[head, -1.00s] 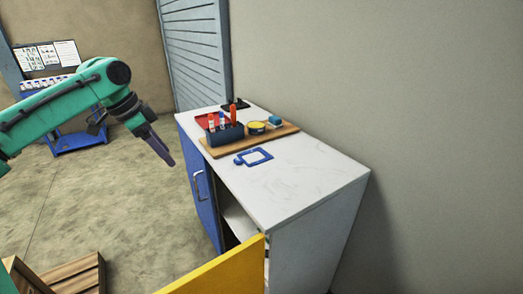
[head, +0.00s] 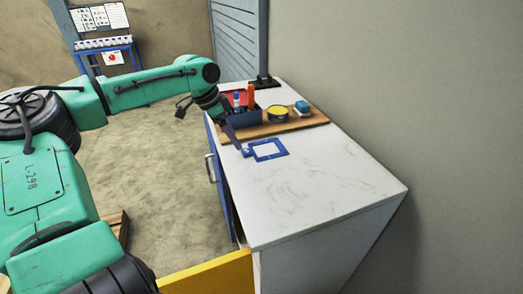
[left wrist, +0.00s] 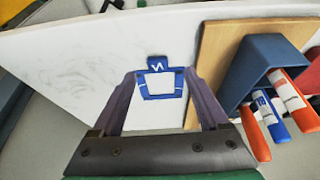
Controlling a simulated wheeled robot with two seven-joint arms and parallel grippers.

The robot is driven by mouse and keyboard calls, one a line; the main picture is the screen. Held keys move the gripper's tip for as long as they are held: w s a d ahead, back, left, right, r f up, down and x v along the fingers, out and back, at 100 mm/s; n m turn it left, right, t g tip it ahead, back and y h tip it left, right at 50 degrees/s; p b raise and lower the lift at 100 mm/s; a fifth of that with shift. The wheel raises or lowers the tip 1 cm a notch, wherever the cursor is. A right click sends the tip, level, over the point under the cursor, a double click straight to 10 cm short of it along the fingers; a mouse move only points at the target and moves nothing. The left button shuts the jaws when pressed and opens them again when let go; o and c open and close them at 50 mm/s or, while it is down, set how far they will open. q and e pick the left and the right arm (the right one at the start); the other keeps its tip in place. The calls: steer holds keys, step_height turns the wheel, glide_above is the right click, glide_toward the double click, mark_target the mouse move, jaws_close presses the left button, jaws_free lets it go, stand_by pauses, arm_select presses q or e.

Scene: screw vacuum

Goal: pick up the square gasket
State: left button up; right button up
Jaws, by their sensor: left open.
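The square gasket is a flat blue square frame (head: 283,148) with a small tab, lying on the white countertop (head: 310,190) near its left edge, in front of the wooden board. In the left wrist view the gasket (left wrist: 160,94) shows between my two fingers, with its tab pointing away from the gripper. My right gripper is not in view.
A yellow panel (head: 210,275) stands at the cabinet's front. The near countertop is clear.

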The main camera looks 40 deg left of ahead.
mark_target(244, 151)
arm_select(q)
steer(key=x, duration=0.4)
steer(key=shift+d+f, duration=0.2)
steer(key=shift+d, duration=0.05)
steer(key=shift+w+d+f, duration=0.1)
steer(key=shift+w+f, duration=0.1)
steer(key=shift+f, duration=0.15)
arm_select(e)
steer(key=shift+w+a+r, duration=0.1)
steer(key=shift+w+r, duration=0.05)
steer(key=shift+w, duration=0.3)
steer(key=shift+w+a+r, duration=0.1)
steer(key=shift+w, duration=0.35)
arm_select(q)
jaws_close()
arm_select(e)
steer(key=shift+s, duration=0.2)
arm_select(q)
steer(key=shift+r, duration=0.1)
